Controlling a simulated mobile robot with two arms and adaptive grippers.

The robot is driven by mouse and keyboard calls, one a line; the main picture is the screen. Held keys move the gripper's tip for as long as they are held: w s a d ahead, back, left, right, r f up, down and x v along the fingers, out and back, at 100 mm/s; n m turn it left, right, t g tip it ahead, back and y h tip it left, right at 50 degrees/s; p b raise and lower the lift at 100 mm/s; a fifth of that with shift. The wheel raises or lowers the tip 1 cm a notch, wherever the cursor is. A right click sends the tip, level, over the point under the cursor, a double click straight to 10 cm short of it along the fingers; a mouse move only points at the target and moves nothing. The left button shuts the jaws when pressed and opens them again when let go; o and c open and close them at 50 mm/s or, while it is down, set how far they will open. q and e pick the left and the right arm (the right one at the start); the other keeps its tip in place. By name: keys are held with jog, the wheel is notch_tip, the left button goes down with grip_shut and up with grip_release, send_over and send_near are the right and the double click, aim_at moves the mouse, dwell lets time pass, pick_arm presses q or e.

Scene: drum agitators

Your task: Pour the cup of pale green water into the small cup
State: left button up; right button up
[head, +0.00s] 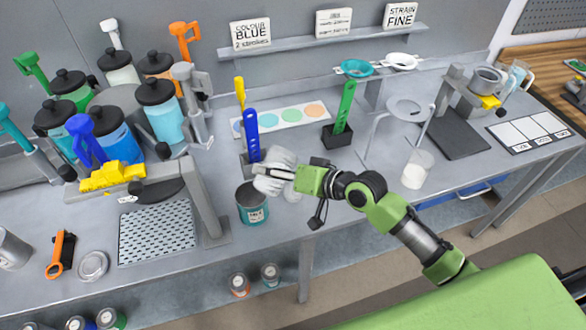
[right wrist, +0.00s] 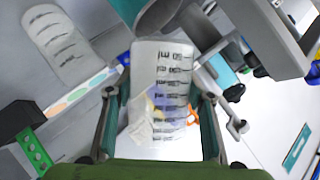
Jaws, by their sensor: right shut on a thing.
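My right gripper (head: 272,174) is shut on a clear graduated cup (head: 281,158), with one finger on each side of it in the right wrist view (right wrist: 160,98). The held cup (right wrist: 165,65) looks tilted in the head view, above and beside an open teal-labelled can (head: 253,212). I cannot make out pale green water in it. A second whitish clear cup (head: 417,168) stands upright on the bench to the right; a graduated cup (right wrist: 62,45) also shows at the upper left of the wrist view. My left gripper is out of view.
A grey stand (head: 207,205) is close on the left, beside a perforated tray (head: 155,232). Lidded jars (head: 160,108) crowd the back left.

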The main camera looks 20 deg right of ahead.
aim_at(268, 187)
jog(key=shift+w+f, duration=0.1)
jog(key=shift+w, duration=0.05)
jog(key=shift+w+d+f+n+h+p, duration=0.15)
jog(key=shift+f+n+h+p, duration=0.15)
jog(key=shift+p, duration=0.25)
jog(key=shift+s+a+r+n+p, duration=0.2)
jog(key=shift+s+a+n+p, duration=0.1)
jog(key=shift+a+n+p, duration=0.1)
jog(key=shift+s+a+r+n+t+h, duration=0.1)
jog(key=shift+s+a+n+t+h, duration=0.2)
jog(key=shift+a+t+h, duration=0.15)
jog(key=shift+s+a+r+n+h, duration=0.1)
jog(key=shift+a+r+n+h, duration=0.1)
jog(key=shift+n+h, duration=0.3)
jog(key=shift+s+a+f+n+t+h, duration=0.25)
jog(key=shift+s+a+n+t, duration=0.15)
jog(key=shift+n, duration=0.3)
jog(key=shift+a+f+n+t+h, duration=0.3)
jog(key=shift+n+t+h, duration=0.15)
jog(key=shift+n, duration=0.15)
jog(key=shift+s, duration=0.1)
